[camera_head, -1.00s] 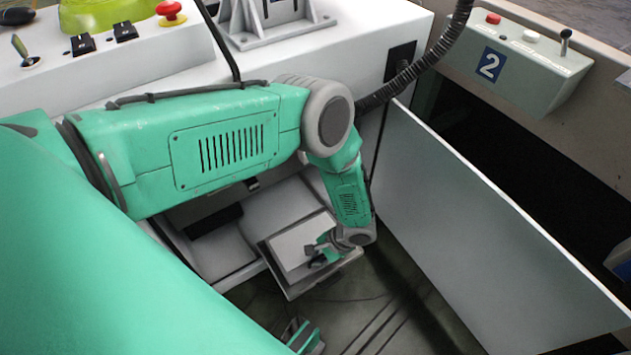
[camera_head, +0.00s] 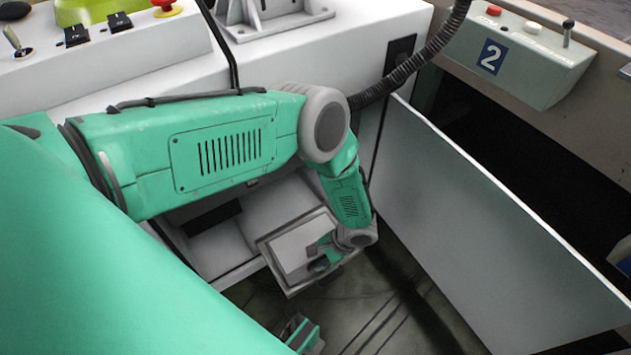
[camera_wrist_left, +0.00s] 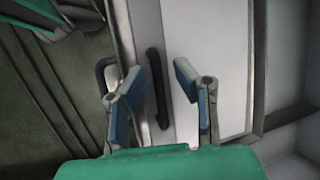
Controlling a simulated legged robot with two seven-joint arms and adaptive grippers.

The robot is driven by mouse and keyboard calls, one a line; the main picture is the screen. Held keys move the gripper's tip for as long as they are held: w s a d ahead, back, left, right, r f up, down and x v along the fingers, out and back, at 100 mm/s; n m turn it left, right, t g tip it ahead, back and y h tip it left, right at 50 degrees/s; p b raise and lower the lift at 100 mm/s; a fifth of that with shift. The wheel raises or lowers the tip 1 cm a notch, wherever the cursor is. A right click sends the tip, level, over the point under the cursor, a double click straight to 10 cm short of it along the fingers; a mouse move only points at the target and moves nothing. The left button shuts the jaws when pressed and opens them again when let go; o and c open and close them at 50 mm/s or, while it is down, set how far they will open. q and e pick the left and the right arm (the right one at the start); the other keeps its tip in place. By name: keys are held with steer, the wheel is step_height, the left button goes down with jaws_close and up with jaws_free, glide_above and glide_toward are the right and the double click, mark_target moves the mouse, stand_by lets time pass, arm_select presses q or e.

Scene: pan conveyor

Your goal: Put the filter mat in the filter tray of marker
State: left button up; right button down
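A pale flat slab (camera_head: 292,250), perhaps the filter mat, lies on a grey tray-like piece (camera_head: 292,291) low in the middle of the head view. My left gripper (camera_head: 322,262) is over the slab's right side. In the left wrist view the left gripper (camera_wrist_left: 160,85) has its two blue-padded fingers apart. A dark bar-shaped handle (camera_wrist_left: 157,85) shows between them in front of a pale panel (camera_wrist_left: 218,60). I cannot tell whether the fingers touch it.
The marker is on a grey control box (camera_head: 525,60) with buttons and a lever. A large pale panel (camera_head: 470,220) stands to the right of my left arm. A white machine top (camera_head: 150,75) with switches and a red button is behind the arm. Dark floor shows below.

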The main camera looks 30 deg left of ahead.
arm_select(q)
steer(key=p+v, duration=0.3)
steer(key=v, duration=0.8)
steer(key=s+r+h, duration=0.1)
steer(key=s+h, duration=0.4)
steer(key=s, duration=0.7)
steer(key=s+a+r+n+t, duration=0.2)
steer(key=s+a+r+t, duration=0.1)
steer(key=s+a+r, duration=0.5)
step_height(320, 180, up, 3)
steer(key=shift+a+r+n+t, duration=0.1)
steer(key=shift+a+n+t, duration=0.3)
steer(key=shift+a, duration=0.25)
steer(key=shift+s, duration=0.2)
